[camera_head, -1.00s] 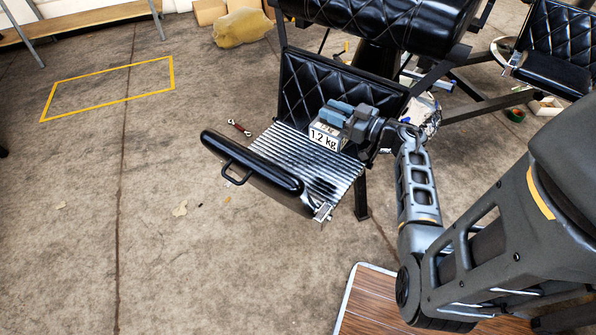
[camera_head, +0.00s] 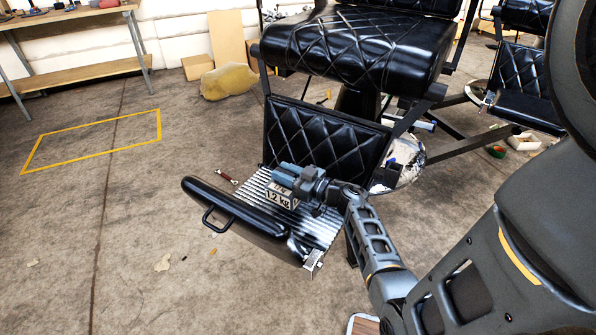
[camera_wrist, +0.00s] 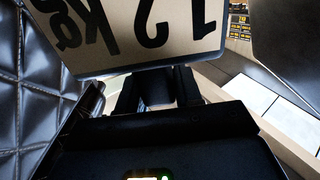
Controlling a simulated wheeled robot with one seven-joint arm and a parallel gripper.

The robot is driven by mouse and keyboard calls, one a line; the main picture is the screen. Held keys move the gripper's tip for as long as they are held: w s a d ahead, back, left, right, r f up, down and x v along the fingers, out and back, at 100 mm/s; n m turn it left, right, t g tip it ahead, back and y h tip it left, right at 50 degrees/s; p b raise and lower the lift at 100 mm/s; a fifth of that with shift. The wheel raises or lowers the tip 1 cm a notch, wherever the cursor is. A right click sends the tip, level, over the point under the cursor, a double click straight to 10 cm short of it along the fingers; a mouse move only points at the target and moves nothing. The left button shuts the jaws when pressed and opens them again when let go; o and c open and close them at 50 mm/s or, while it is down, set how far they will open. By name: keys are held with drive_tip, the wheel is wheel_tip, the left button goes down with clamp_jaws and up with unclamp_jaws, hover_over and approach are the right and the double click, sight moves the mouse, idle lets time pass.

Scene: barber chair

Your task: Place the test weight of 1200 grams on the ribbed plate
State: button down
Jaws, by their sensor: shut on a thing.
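The test weight (camera_head: 281,196) is a block with a pale label reading "1.2 kg". My gripper (camera_head: 290,176) is shut on its top, with blue-grey jaws. In the wrist view the weight's label (camera_wrist: 140,35) fills the top, upside down, beyond the dark fingers (camera_wrist: 155,88). The weight is over the ribbed plate (camera_head: 322,228), the silvery corrugated footrest of the barber chair. It hides the plate's middle. I cannot tell whether its underside touches the ridges.
A black padded bar (camera_head: 240,215) with a handle runs along the plate's near left edge. The quilted chair panel (camera_head: 325,140) rises behind the plate. A red-handled tool (camera_head: 227,177) lies near the plate's far left. The floor at left is open.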

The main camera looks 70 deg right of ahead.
sight(271, 179)
drive_tip(key=shift+w+f, duration=0.1)
drive_tip(key=shift+w, duration=0.2)
drive_tip(key=shift+f+b, duration=0.95)
drive_tip(key=shift+f, duration=0.95)
drive_tip(key=shift+f, duration=0.1)
drive_tip(key=c, duration=0.8)
unclamp_jaws()
drive_tip(key=shift+a+f, duration=0.1)
drive_tip(key=shift+f, duration=0.05)
drive_tip(key=shift+o, duration=0.2)
drive_tip(key=shift+s, duration=0.35)
drive_tip(key=p+v, duration=0.1)
drive_tip(key=v, duration=1)
drive_tip(key=shift+s+a+p, duration=0.15)
drive_tip(key=shift+s+p, duration=0.05)
drive_tip(key=shift+p, duration=0.2)
